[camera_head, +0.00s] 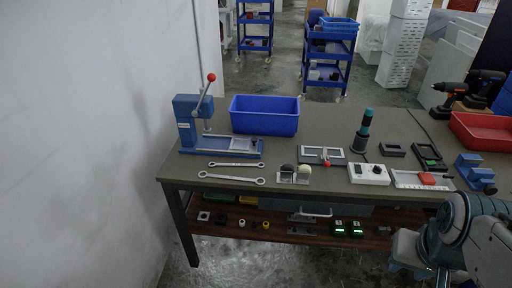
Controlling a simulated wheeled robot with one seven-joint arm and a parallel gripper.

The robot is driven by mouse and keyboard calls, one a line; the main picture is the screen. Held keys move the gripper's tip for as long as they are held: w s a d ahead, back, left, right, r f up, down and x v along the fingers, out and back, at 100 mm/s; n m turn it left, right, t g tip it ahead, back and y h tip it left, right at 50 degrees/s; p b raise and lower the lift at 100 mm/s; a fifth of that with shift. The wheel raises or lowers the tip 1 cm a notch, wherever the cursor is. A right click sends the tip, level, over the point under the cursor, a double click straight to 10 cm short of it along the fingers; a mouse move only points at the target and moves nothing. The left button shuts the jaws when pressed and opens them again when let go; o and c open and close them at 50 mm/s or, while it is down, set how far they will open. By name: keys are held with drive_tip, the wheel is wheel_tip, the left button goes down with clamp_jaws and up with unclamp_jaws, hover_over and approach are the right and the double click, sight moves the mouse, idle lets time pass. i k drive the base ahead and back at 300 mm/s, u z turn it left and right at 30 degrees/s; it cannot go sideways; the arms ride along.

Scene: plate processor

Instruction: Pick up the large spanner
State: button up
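Two silver spanners lie flat, side by side, near the front left edge of the workbench (345,127). The large spanner (231,178) is the longer one, closer to the front edge, with a ring at each end. The smaller spanner (236,164) lies just behind it, apart from it. My arm, teal and grey, is folded at the lower right, in front of the bench and well away from both spanners. Its grey end part (408,250) shows there, but I cannot make out fingers or whether they hold anything.
A blue lever press (187,118) and blue bin (265,115) stand behind the spanners. Block-like parts (294,174) sit just right of the large spanner. A white box with a knob (368,173) is further right. A wall bounds the left; floor is free before the bench.

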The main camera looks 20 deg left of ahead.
sight(216, 176)
drive_tip(key=u, duration=0.8)
drive_tip(key=k, duration=0.65)
drive_tip(key=z, duration=0.75)
drive_tip(key=i, duration=1.15)
drive_tip(key=u, duration=0.75)
drive_tip(key=i, duration=0.95)
drive_tip(key=u, duration=1.4)
drive_tip(key=i, duration=0.3)
drive_tip(key=u, duration=0.15)
